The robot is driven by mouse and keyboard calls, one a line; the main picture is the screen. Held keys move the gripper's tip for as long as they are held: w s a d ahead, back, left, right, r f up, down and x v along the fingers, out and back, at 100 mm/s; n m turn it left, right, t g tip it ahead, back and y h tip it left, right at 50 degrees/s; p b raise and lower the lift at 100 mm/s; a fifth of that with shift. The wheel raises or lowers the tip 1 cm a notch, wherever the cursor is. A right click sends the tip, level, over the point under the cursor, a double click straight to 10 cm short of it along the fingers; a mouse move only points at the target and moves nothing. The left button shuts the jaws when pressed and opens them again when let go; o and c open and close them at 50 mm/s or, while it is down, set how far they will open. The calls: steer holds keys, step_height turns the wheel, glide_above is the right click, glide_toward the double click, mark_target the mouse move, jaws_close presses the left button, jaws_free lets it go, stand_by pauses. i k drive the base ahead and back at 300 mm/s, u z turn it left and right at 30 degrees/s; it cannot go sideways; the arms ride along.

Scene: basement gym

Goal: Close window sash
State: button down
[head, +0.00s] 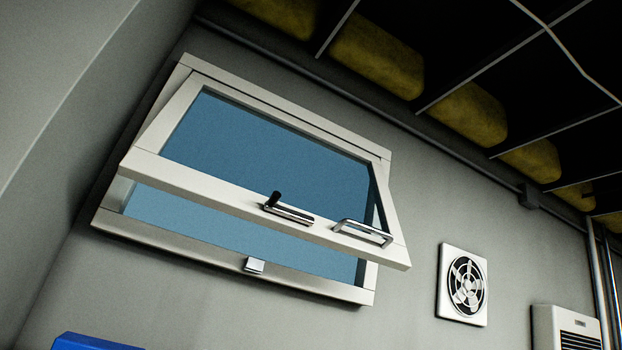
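The white window sash (200,182) is hinged along its top and tilts out into the room, its lower edge standing clear of the window frame (200,253). A lever handle with a dark grip (288,210) and a metal pull handle (362,233) sit on the sash's bottom rail. A small catch plate (254,265) is on the frame's lower sill, below the lever handle. Blue glass shows through the sash and through the gap under it. My gripper is not visible in the head view.
A square white fan vent (463,284) is on the wall right of the window. A white wall unit (567,328) stands at the lower right. A blue object (92,342) shows at the bottom left. Ceiling grid with yellow insulation (376,57) is above. A side wall is at left.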

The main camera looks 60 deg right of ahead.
mark_target(143, 165)
steer(key=z, duration=0.45)
steer(key=k, duration=1.1)
steer(key=z, duration=0.85)
steer(key=i, duration=1.45)
steer(key=u, duration=0.4)
